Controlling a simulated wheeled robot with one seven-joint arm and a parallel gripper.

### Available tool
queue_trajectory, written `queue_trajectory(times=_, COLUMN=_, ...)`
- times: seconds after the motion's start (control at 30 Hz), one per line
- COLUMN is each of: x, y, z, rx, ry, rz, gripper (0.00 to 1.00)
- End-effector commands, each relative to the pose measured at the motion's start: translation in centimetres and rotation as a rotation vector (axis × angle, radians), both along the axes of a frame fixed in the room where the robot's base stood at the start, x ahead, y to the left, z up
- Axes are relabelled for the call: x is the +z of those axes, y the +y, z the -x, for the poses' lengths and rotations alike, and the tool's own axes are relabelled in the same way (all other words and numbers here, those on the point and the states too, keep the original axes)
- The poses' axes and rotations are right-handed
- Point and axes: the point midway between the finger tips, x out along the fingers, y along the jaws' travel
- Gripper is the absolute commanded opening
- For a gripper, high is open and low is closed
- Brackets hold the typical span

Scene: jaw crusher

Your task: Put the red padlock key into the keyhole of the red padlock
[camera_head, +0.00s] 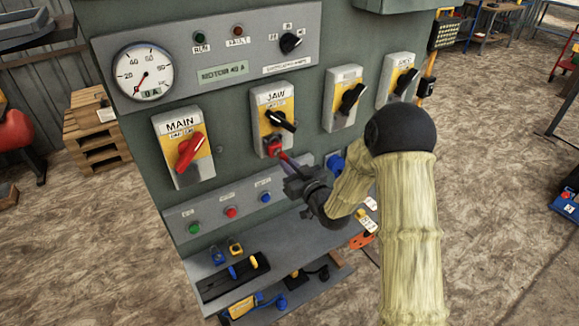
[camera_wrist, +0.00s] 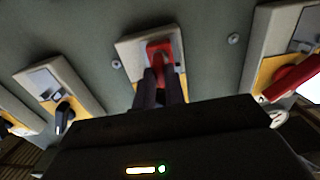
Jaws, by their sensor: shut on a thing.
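The red padlock (camera_head: 273,146) hangs at the lower edge of the JAW switch plate (camera_head: 276,116) on the grey-green panel. My gripper (camera_head: 287,161) reaches up to it from the lower right, its fingertips right at the padlock. In the wrist view, the two dark fingers of my gripper (camera_wrist: 164,86) are close together and end against the red padlock (camera_wrist: 160,48). They are shut on a small red piece, which I take as the red padlock key (camera_head: 282,156). The fingers hide most of it. I cannot tell whether its tip is inside the keyhole.
The red MAIN switch (camera_head: 190,151) is to the left and a black-handled switch (camera_head: 351,98) to the right. Push buttons (camera_head: 231,212) sit below. Blue (camera_head: 217,256) and yellow (camera_head: 236,249) padlocks lie on the ledge. Open floor lies right of the panel.

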Motion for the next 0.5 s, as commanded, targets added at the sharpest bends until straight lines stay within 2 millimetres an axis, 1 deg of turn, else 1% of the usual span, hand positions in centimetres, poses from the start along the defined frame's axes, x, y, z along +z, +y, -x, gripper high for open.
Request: queue_trajectory(times=0.5, x=-0.04, y=0.50, z=-0.70, rx=0.001, ry=0.000, rz=0.000, gripper=0.00)
